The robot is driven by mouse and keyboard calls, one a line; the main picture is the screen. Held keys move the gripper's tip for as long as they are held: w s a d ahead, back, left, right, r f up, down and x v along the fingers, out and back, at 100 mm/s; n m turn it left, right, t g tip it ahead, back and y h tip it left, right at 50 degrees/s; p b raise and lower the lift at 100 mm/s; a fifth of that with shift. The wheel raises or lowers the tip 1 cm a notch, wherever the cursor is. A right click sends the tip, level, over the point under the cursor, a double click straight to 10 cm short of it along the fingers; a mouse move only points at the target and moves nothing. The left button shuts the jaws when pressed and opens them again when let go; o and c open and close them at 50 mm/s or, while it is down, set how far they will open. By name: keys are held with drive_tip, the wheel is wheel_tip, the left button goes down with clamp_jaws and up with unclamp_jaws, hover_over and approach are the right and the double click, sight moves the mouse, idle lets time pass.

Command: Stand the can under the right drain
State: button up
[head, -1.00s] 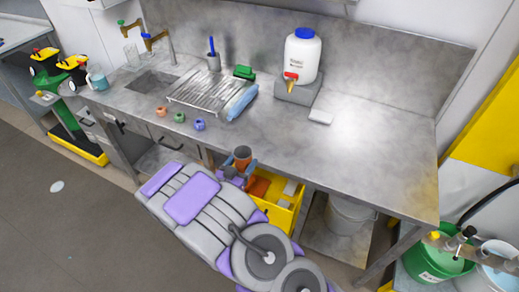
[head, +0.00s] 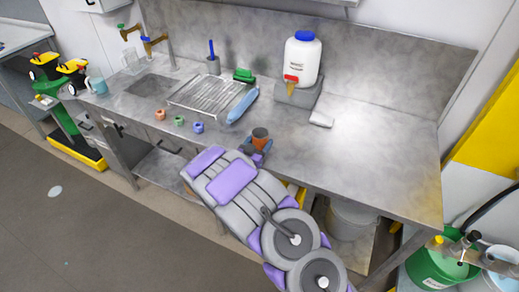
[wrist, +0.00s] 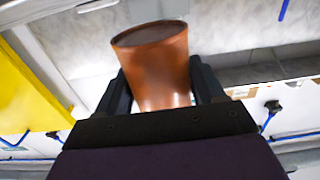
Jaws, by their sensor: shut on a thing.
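The can is an orange-brown, open-topped cylinder (head: 260,134) held in my gripper (head: 256,148), near the front edge of the steel counter. In the wrist view the can (wrist: 158,65) stands between the two dark fingers of my gripper (wrist: 160,90); its dark rim tilts in the picture. At the lower right are a green drum (head: 440,265) and a pale blue drum (head: 503,258), with a grey pipe and brass-coloured fittings (head: 470,252) above them. I cannot make out a right drain; the drums are cut off by the frame edge.
The steel counter (head: 370,160) is clear on its right half. A white jug with a red tap (head: 302,60) stands on a grey block at the back. A draining rack (head: 205,95) and small coloured pieces are left. A grey bucket (head: 352,218) stands beneath.

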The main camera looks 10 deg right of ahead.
sight(260, 148)
drive_tip(key=shift+f, duration=1.6)
drive_tip(key=shift+w+f, duration=0.1)
drive_tip(key=shift+f, duration=0.05)
drive_tip(key=o, duration=1.1)
drive_tip(key=shift+d+f+b, duration=0.1)
drive_tip(key=shift+f+b, duration=0.05)
drive_tip(key=shift+b, duration=0.45)
drive_tip(key=p+v, duration=0.4)
drive_tip(key=v, duration=1.3)
drive_tip(key=shift+s, duration=0.25)
